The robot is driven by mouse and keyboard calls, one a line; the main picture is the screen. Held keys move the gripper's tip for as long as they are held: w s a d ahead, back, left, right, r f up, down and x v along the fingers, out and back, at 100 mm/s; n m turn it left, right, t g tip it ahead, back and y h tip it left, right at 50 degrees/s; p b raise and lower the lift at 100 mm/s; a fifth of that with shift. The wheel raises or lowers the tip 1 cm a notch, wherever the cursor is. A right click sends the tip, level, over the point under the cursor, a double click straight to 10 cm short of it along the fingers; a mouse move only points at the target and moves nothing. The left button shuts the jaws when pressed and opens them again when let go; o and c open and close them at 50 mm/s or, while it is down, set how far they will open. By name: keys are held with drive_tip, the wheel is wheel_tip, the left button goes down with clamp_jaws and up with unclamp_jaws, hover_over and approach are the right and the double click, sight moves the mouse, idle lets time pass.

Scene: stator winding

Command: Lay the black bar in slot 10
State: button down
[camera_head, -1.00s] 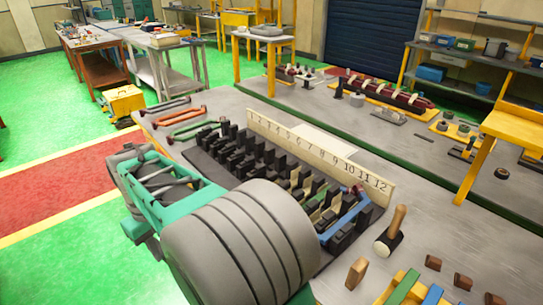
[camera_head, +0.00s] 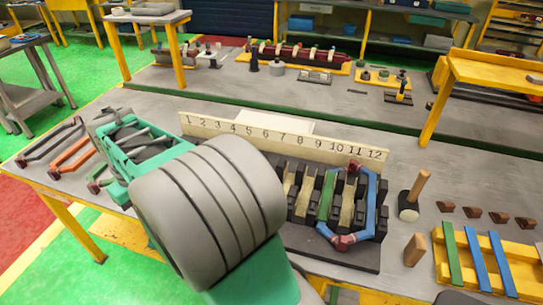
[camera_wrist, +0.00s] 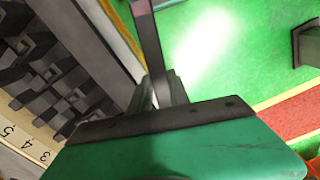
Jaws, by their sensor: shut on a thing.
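The dark slotted stator block (camera_head: 300,255) lies on the table in front of a cream board (camera_head: 222,126) numbered 1 to 12. Cream-lined slots show towards its right; slot 10 is among those near the label 10 (camera_head: 340,148). A green bar (camera_head: 327,195) lies in a slot there, with a blue coil (camera_head: 382,215) with dark red ends around it. My gripper (camera_head: 118,148) is left of the block, partly hidden by my grey wrist. In the wrist view a dark bar (camera_wrist: 150,45) stands out from my gripper (camera_wrist: 160,100), which is shut on it; its far end is out of frame.
Coil pieces, including an orange one (camera_head: 72,146), lie at the table's left. A wooden-handled mallet (camera_head: 416,192), small brown wedges and a yellow rack (camera_head: 525,258) with green and blue bars are at the right. My arm hides the block's left slots.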

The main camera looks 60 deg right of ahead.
drive_tip(key=s+d+r+m+p, duration=0.1)
drive_tip(key=s+d+m, duration=0.3)
drive_tip(key=d, duration=1)
drive_tip(key=m, duration=1)
hover_over(327, 196)
drive_tip(key=shift+d+f, duration=0.1)
drive_tip(key=shift+f, duration=1.45)
drive_tip(key=shift+f, duration=0.35)
drive_tip(key=shift+f+b, duration=1.35)
drive_tip(key=shift+f, duration=0.5)
drive_tip(key=shift+f, duration=0.55)
